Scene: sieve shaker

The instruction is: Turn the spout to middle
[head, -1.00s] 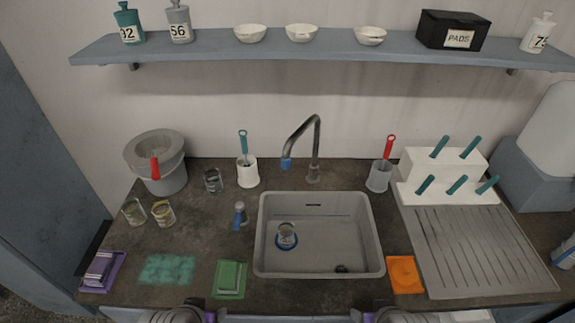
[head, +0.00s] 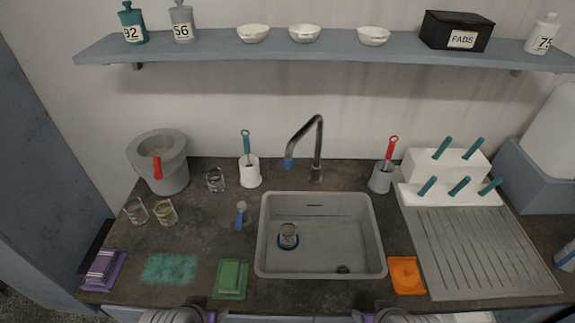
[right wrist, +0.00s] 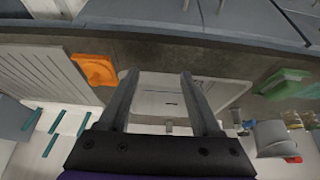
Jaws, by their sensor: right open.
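The dark gooseneck spout (head: 319,145) rises from its base behind the sink (head: 262,235). It is turned to the left, and its blue tip (head: 289,163) hangs left of the base, near the back left of the basin. My left gripper (head: 212,317) and right gripper (head: 357,317) only just show at the bottom edge, at the counter front, far from the spout. In the right wrist view, my right gripper (right wrist: 157,76) is open with nothing between its fingers, and the sink (right wrist: 225,92) lies beyond them. The left fingers are mostly cut off.
A white brush holder (head: 249,172) and a grey one (head: 380,177) flank the spout at the back. A blue-handled brush (head: 241,216) lies left of the sink. A shelf (head: 340,50) spans the wall above.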

